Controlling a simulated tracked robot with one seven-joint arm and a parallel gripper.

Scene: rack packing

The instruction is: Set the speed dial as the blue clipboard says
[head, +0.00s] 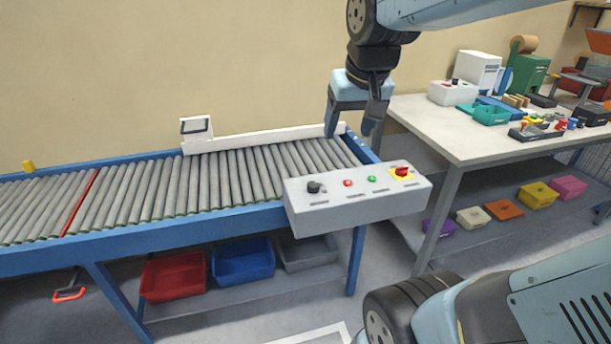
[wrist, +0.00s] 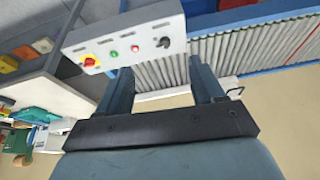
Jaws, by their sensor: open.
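The grey control box (head: 350,213) is fixed at the near right end of the roller conveyor. A black knob (head: 314,187), which looks like the speed dial, sits at its left end; its pointer setting is too small to read. The knob also shows in the wrist view (wrist: 164,42). My gripper (head: 348,126) hangs above and behind the box, open and empty. In the wrist view my gripper's two fingers (wrist: 160,70) point towards the box, apart from it. A blue upright shape (head: 506,80) stands on the right bench; I cannot tell whether it is the blue clipboard.
Beside the knob are a red button (head: 347,183), a green button (head: 371,179) and a red-on-yellow stop knob (head: 402,171). A white guide rail (head: 250,140) runs along the conveyor's far edge. A cluttered workbench (head: 420,118) stands right; bins sit below the conveyor.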

